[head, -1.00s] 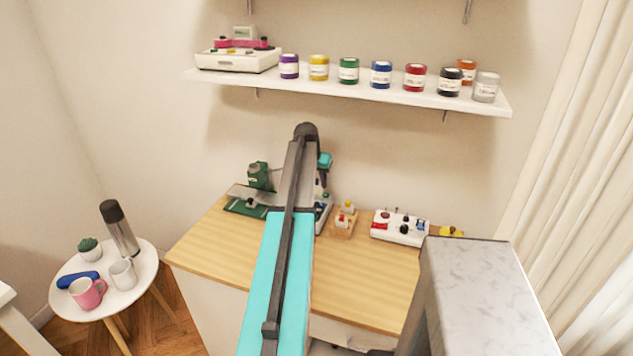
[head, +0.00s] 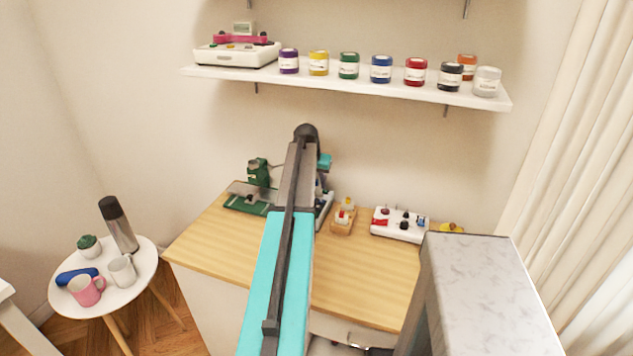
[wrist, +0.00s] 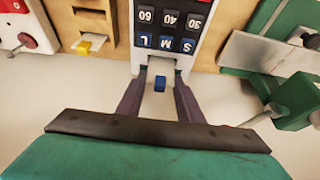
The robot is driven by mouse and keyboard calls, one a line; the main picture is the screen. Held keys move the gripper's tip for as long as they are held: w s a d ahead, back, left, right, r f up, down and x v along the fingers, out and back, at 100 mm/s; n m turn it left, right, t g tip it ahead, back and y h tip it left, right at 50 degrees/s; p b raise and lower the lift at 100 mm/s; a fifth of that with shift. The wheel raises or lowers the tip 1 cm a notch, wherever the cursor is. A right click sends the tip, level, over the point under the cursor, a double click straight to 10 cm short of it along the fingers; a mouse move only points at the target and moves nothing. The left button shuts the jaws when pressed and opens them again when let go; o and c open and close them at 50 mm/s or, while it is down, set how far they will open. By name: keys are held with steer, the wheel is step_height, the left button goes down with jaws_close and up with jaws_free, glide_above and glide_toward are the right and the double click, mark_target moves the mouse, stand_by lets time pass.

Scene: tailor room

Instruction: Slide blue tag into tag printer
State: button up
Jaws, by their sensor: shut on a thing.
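The blue tag (wrist: 160,83) is a small blue piece between the fingers of my gripper (wrist: 160,92) in the wrist view. The gripper is shut on it, though the contact at the fingertips is hard to see. The tag printer (wrist: 196,20) is a white and black device just beyond the fingertips, with keys marked with numbers and the letters L, M and S. The tag is in front of its near white edge; I cannot tell whether it is inside a slot. In the head view my arm hides the tag and most of the printer (head: 325,208).
A green machine (head: 250,205) stands left of the printer on the wooden table (head: 370,270). A small wooden block stand (head: 343,219) and a white box with knobs (head: 398,226) stand to its right. A shelf (head: 330,86) with jars hangs above. The table's front is clear.

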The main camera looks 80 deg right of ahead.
steer(key=shift+f+b, duration=0.6)
steer(key=shift+f, duration=0.8)
steer(key=o, duration=1.1)
steer(key=shift+c, duration=0.2)
steer(key=shift+r, duration=0.15)
steer(key=b+v, duration=0.2)
steer(key=v, duration=1.1)
steer(key=shift+r, duration=0.3)
steer(key=shift+w+a+b, duration=0.1)
steer(key=shift+w+b, duration=0.05)
steer(key=shift+b, duration=0.15)
